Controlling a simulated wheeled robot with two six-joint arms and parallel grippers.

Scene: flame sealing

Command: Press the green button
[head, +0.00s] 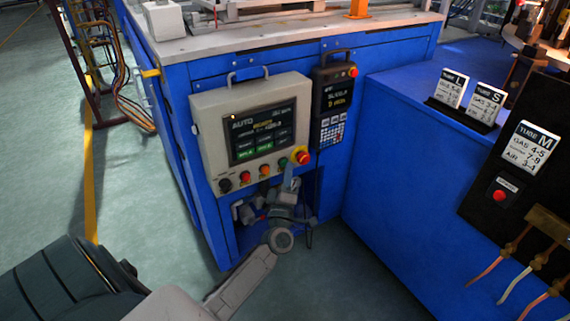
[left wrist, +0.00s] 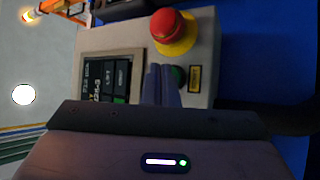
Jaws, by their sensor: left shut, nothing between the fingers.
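The green button (head: 283,162) is on the lower right of the grey control panel (head: 209,133), just left of the red emergency stop (head: 301,156) with its yellow collar. It also shows in the left wrist view (left wrist: 180,75), partly hidden by my fingers. My left gripper (head: 290,174) is shut and empty, its fingertips just below the green button in the head view. In the left wrist view the fingertips (left wrist: 161,72) lie over the panel beside the button. I cannot tell whether they touch it. My right gripper is not in view.
A row of other buttons runs left along the panel, with a red one (head: 246,177) and a black knob (head: 226,185). A black keypad unit (head: 331,105) hangs right of the panel. The blue cabinet (head: 385,150) extends to the right. Open floor (head: 130,180) lies left.

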